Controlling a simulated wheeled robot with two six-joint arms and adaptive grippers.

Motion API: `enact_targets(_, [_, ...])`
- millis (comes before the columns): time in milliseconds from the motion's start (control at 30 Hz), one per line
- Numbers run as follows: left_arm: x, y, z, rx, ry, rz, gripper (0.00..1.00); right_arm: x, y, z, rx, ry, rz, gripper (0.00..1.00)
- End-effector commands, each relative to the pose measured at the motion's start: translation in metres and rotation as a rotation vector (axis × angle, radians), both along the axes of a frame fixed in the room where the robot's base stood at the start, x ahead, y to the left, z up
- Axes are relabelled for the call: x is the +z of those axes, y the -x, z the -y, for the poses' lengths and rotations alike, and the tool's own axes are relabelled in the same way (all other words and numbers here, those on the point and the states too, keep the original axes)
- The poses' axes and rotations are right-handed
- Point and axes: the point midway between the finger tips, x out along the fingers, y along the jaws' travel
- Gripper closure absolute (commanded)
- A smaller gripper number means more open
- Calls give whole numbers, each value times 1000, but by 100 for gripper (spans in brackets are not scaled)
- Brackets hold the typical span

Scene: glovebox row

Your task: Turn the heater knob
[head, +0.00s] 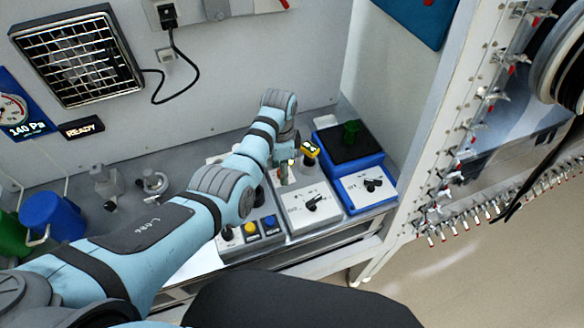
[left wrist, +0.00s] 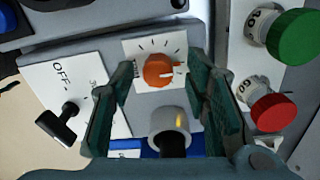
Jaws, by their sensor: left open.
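In the head view, my left gripper (head: 286,167) is above the control boxes and mostly hides the knob. A black lever knob (left wrist: 58,122) on a white plate marked OFF is left of the fingers; it also shows in the head view (head: 313,203). My right gripper is not in view.
A blue box (head: 349,149) with a black top and a green object stands to the right. Red (left wrist: 272,112) and green (left wrist: 294,37) knobs are right of the fingers. A light cylinder (left wrist: 169,124) is close below the orange knob.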

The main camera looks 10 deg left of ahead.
Motion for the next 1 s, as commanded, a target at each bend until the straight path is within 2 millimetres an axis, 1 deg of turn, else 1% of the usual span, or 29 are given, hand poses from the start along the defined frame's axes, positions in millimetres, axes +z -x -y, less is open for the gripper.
enact_targets(100, [-2, 0, -2, 5, 0, 1, 57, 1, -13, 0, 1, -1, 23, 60])
enact_targets(233, [-2, 0, -2, 4, 0, 1, 57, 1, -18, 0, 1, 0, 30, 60])
enact_targets(333, [-2, 0, -1, 3, 0, 1, 73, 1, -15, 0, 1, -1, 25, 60])
enact_targets(500, [-2, 0, -1, 2, 1, 0, 100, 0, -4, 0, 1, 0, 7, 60])
enact_targets(767, [-2, 1, 0, 12, 1, -1, 100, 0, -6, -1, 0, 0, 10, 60])
enact_targets(1000, [-3, 1, 0, 94, 1, -2, 100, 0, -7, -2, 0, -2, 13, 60])
